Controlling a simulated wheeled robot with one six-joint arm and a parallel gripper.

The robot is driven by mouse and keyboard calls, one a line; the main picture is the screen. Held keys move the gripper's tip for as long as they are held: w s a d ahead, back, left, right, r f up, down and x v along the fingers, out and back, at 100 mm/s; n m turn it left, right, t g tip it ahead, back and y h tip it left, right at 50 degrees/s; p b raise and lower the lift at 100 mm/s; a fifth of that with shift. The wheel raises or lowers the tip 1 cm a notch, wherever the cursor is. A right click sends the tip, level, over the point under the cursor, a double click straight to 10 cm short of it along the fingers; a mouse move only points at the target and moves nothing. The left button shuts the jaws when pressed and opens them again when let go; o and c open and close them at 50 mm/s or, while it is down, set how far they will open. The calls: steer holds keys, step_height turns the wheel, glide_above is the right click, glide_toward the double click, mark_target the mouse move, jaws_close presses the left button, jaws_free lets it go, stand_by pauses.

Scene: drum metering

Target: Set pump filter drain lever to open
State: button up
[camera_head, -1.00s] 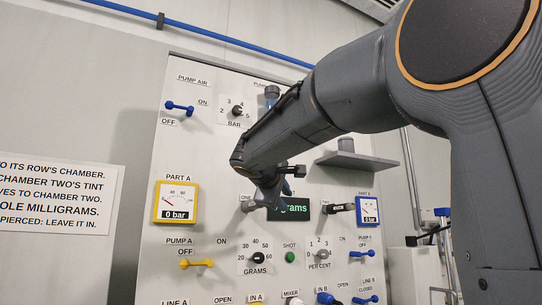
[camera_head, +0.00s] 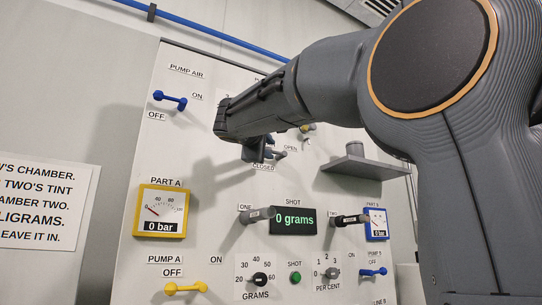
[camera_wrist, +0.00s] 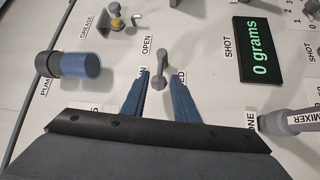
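The pump filter drain lever is a small grey handle with rounded ends (camera_wrist: 160,66), between the OPEN and CLOSED labels in the wrist view. It points up the picture there, its far end beside OPEN. In the head view its end (camera_head: 281,154) shows just right of my gripper (camera_head: 262,150). In the wrist view my gripper (camera_wrist: 161,76) is open, its two blue fingers on either side of the lever's lower part, with visible gaps. Whether they touch it in depth I cannot tell. The pump filter (camera_wrist: 80,66), a blue cylinder with a dark cap, stands out at the left.
The shot display (camera_head: 293,220) reads 0 grams. The lever ONE (camera_wrist: 290,122) juts out at the wrist view's lower right. A yellow fitting (camera_wrist: 115,20) by the GREASE label is at the top. A grey shelf (camera_head: 362,167) sticks out at the right of the panel.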

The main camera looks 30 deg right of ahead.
mark_target(274, 152)
steer(key=p+x, duration=0.2)
steer(key=x, duration=0.5)
steer(key=shift+d, duration=0.1)
jaws_close()
